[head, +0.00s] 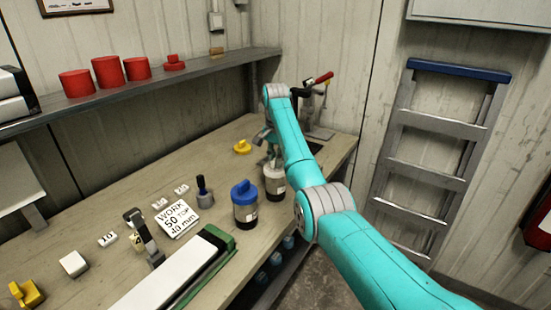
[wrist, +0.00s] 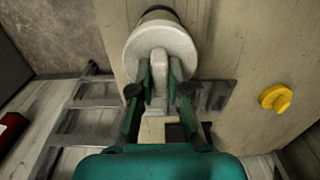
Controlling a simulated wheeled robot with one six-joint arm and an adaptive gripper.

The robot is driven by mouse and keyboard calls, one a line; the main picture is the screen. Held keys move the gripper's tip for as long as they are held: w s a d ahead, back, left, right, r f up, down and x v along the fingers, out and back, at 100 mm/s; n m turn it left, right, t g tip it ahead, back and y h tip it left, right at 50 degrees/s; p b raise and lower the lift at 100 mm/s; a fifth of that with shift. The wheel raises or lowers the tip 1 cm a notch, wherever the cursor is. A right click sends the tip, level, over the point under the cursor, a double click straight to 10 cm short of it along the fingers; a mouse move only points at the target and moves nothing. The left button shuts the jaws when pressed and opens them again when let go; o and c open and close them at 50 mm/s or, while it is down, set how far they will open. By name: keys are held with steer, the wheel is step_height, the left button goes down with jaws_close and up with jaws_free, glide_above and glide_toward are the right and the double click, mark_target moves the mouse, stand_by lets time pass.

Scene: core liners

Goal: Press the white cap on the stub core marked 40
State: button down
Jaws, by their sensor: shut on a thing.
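The white cap (wrist: 150,58) is a round disc with a raised tab. My gripper (wrist: 160,92) is shut on this tab in the wrist view. In the head view my gripper (head: 271,143) is over a dark jar-like container (head: 275,188) with a pale label and a white top. The cap appears at or just over its top; I cannot tell whether it is seated. In the wrist view a dark round body (wrist: 158,13) shows behind the cap's edge. No mark 40 is readable on any core.
A blue-capped jar (head: 244,208) stands close to the left. A yellow cap (head: 242,147) lies behind it on the bench. A card (head: 177,219) reads WORK 50 TOP 40 mm. Red cans (head: 108,72) stand on the shelf. A ladder (head: 430,150) leans at right.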

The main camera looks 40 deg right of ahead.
steer(key=c, duration=0.6)
jaws_free()
stand_by(0.3)
